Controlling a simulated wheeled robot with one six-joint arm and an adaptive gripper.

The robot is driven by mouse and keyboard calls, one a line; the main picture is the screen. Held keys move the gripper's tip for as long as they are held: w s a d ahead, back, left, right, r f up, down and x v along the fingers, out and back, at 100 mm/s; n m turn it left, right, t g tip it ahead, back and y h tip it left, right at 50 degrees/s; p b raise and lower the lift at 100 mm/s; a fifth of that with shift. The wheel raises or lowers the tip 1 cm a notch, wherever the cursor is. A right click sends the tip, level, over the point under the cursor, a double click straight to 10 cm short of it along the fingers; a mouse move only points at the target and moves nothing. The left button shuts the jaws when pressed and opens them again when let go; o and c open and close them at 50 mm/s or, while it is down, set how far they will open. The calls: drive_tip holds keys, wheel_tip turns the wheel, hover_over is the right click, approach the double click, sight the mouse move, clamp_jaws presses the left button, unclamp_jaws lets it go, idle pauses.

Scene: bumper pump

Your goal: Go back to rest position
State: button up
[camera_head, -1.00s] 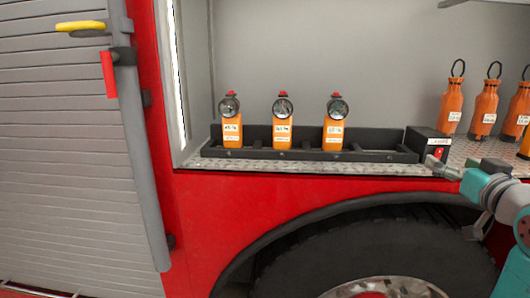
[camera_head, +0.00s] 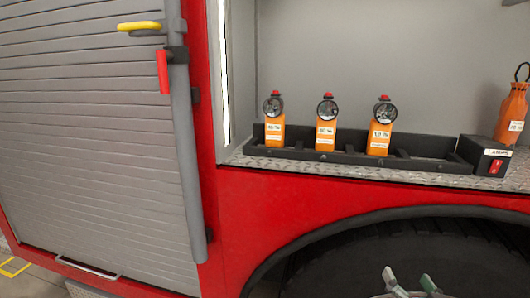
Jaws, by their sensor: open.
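My gripper (camera_head: 408,283) shows at the bottom edge of the head view, to the right of the middle. Its two fingertips are apart and nothing is between them. It is in front of the wheel, well below the shelf and touching nothing that I can see. The rest of my arm is out of view below the frame.
Three orange lamps (camera_head: 325,137) stand upright in a black rack (camera_head: 300,157) on the metal shelf. A black box with a red switch (camera_head: 494,167) is right of the rack. An orange bottle (camera_head: 513,112) stands far right. A grey shutter (camera_head: 90,140) is left.

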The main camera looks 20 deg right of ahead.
drive_tip(key=s+a+f+n+y, duration=0.25)
drive_tip(key=s+a+f, duration=0.75)
drive_tip(key=a+f, duration=0.55)
drive_tip(key=s+a+n+y, duration=0.1)
drive_tip(key=s+a, duration=0.2)
drive_tip(key=s, duration=0.4)
drive_tip(key=s+a+f+n+y, duration=0.1)
drive_tip(key=s+a+n, duration=0.1)
drive_tip(key=s, duration=0.5)
drive_tip(key=s+a+n+y, duration=0.1)
drive_tip(key=s+a+y, duration=0.1)
drive_tip(key=s+a, duration=0.3)
drive_tip(key=shift+s+f+g, duration=0.4)
drive_tip(key=shift+s, duration=0.75)
drive_tip(key=shift+n, duration=0.25)
